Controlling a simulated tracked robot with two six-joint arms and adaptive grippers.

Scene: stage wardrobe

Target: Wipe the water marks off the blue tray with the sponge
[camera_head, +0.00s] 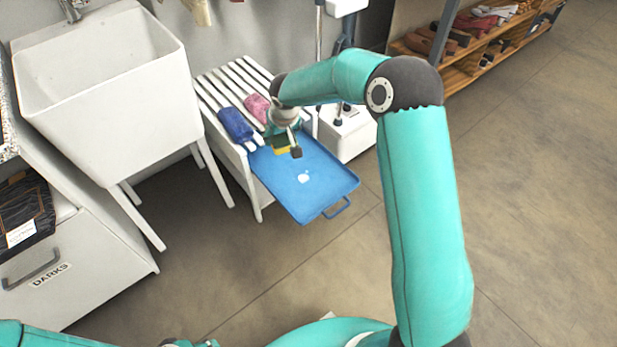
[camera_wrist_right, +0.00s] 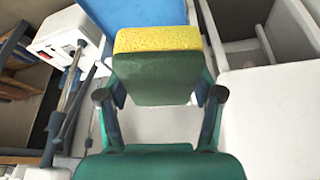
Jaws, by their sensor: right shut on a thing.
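The blue tray (camera_head: 318,170) lies at the end of a white slatted bench, its front part with a handle reaching past the bench edge. A small white water mark (camera_head: 304,177) shows near its middle. My right gripper (camera_head: 288,146) is over the far part of the tray, shut on the sponge (camera_head: 281,143). The sponge is yellow and dark green and fills the space between the fingers in the right wrist view (camera_wrist_right: 155,65). I cannot tell whether the sponge touches the tray. Part of the tray (camera_wrist_right: 150,12) shows beyond it. My left gripper is not in view.
A blue rolled item (camera_head: 235,125) and a pink one (camera_head: 257,107) lie on the slatted bench (camera_head: 225,88). A white box (camera_head: 350,135) stands right of the bench. Floor at right is clear.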

